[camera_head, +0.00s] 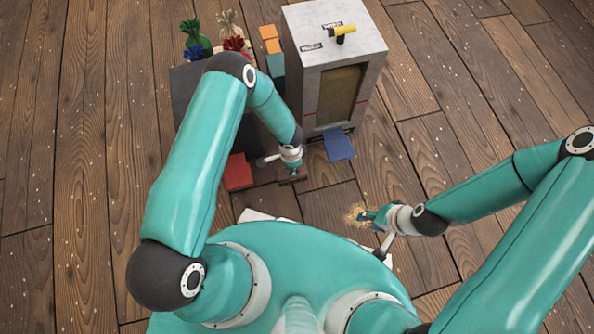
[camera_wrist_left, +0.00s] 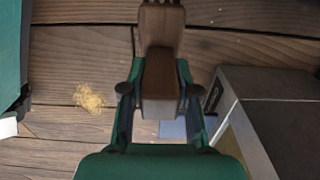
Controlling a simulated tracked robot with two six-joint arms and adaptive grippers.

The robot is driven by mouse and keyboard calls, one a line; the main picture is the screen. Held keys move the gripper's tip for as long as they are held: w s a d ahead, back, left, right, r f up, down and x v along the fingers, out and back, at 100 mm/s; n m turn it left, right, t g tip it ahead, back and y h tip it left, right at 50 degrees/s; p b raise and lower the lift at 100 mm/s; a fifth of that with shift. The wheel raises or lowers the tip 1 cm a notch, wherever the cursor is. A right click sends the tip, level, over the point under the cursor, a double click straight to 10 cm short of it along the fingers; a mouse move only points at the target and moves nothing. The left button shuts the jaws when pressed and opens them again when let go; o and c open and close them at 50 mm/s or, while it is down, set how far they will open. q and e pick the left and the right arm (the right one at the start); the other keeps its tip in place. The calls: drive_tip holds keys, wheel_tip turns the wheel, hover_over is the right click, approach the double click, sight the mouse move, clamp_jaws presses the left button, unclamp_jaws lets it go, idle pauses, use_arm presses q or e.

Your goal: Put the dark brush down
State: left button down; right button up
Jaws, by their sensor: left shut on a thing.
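The dark brush (camera_wrist_left: 160,78) is brown and sits between the two fingers of my left gripper (camera_wrist_left: 160,100) in the left wrist view. In the head view my left gripper (camera_head: 292,168) is shut on it, and the brush (camera_head: 293,180) shows small below the fingers, over the wooden floor (camera_head: 325,178). I cannot tell whether it touches the floor. My right gripper (camera_head: 368,215) is low near a straw-coloured pile (camera_head: 352,214). Its fingers are too small to tell open from shut.
A grey cabinet (camera_head: 318,78) with a yellow-handled part (camera_head: 342,30) stands behind. A blue flat piece (camera_head: 339,145) is at its foot, and a red one (camera_head: 238,172) lies left of my left gripper. Tied sacks (camera_head: 230,25) stand at the back. Floor at far right is clear.

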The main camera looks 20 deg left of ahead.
use_arm(q)
drive_tip(key=shift+f+b, duration=0.85)
drive_tip(key=shift+f, duration=1.85)
drive_tip(key=c, duration=0.8)
unclamp_jaws()
drive_tip(key=shift+f, duration=0.1)
drive_tip(key=shift+c, duration=0.2)
